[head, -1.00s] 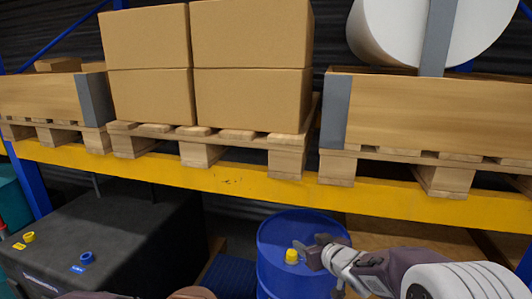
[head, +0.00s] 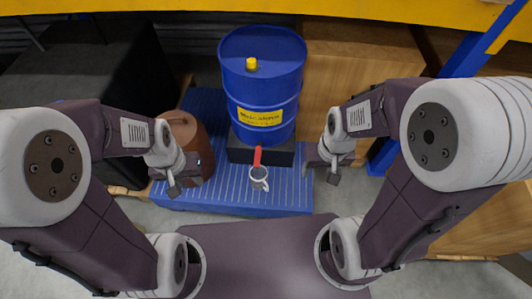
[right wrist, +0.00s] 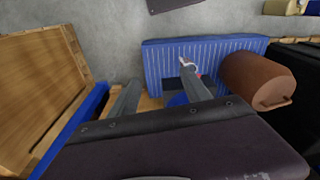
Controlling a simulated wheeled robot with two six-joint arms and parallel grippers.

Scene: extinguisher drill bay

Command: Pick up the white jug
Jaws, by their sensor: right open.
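The white jug (head: 259,178) is small and has a handle. In the head view it is at the centre, over the blue ribbed platform (head: 215,197), in front of the blue drum. A narrow red part (head: 257,156) shows just behind it; I cannot tell whether they touch. The jug also shows in the right wrist view (right wrist: 187,63), partly behind a finger. My right gripper (head: 324,163) is open and empty, to the right of the jug and apart from it. My left gripper (head: 174,184) is left of the jug, near the brown container; its jaw opening is unclear.
The blue drum (head: 262,90) with a yellow cap stands behind the jug on a dark block (head: 240,151). A brown container (head: 205,150) stands to the left. A wooden crate (head: 345,75) and a blue post (head: 470,55) are at the right. A dark box (head: 90,70) is at the back left.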

